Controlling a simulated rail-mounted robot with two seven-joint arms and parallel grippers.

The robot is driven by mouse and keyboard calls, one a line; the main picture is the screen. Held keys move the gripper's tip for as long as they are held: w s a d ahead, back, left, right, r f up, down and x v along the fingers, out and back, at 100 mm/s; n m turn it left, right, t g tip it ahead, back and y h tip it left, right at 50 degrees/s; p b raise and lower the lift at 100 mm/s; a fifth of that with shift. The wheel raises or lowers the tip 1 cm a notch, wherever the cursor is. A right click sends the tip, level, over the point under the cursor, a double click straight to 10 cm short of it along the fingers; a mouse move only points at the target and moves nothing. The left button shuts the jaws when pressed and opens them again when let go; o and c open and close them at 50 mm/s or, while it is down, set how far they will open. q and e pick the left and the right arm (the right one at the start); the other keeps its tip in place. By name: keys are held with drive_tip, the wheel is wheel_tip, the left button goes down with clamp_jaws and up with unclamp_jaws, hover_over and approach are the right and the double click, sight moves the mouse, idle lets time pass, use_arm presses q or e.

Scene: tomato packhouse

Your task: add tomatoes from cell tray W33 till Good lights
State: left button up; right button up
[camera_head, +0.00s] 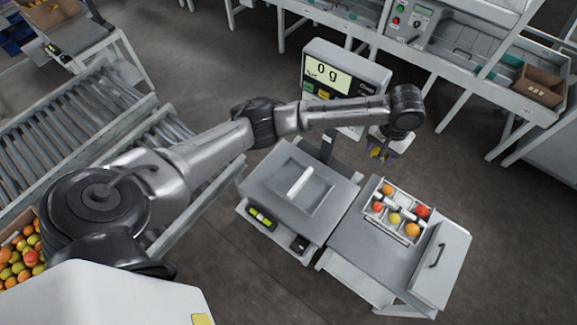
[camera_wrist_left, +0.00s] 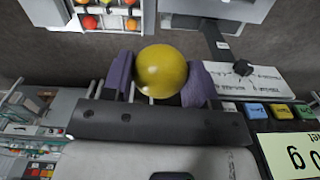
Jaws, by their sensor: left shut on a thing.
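My left gripper (camera_head: 381,151) is shut on a yellow tomato (camera_wrist_left: 162,71), held between two purple finger pads. In the head view the gripper is in the air, beyond the cell tray and right of the weighing display. The white cell tray (camera_head: 367,212) holds several red, orange and yellow tomatoes; its label is not readable. The tray also shows at the top left of the wrist view (camera_wrist_left: 110,11). The weighing display (camera_head: 327,75) reads 0 g. A row of coloured keys or lights sits below its screen; I cannot tell whether any is lit. My right gripper is out of view.
A grey bench (camera_head: 262,180) with a recessed rectangle and a pale bar stands left of the tray's bench. A grey lidded box with a handle (camera_head: 441,264) lies right of the tray. Roller conveyors (camera_head: 75,125) run at the left. A machine line stands at the back.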

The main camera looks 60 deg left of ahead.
use_arm(q)
drive_tip(key=s+a+f+n+p, duration=0.1)
drive_tip(key=a+f+n, duration=0.1)
drive_tip(key=a+f, duration=0.6)
drive_tip(key=n+p, duration=0.2)
drive_tip(key=n, duration=0.2)
hover_over(283, 185)
wheel_tip(283, 185, down, 21)
wheel_tip(283, 185, down, 4)
drive_tip(key=b, duration=0.5)
drive_tip(key=shift+s+f, duration=0.1)
drive_tip(key=shift+f, duration=0.05)
drive_tip(key=shift+f+b, duration=1.3)
drive_tip(key=shift+f, duration=1.05)
drive_tip(key=shift+f, duration=0.2)
drive_tip(key=shift+f+b, duration=0.3)
drive_tip(key=shift+f, duration=0.15)
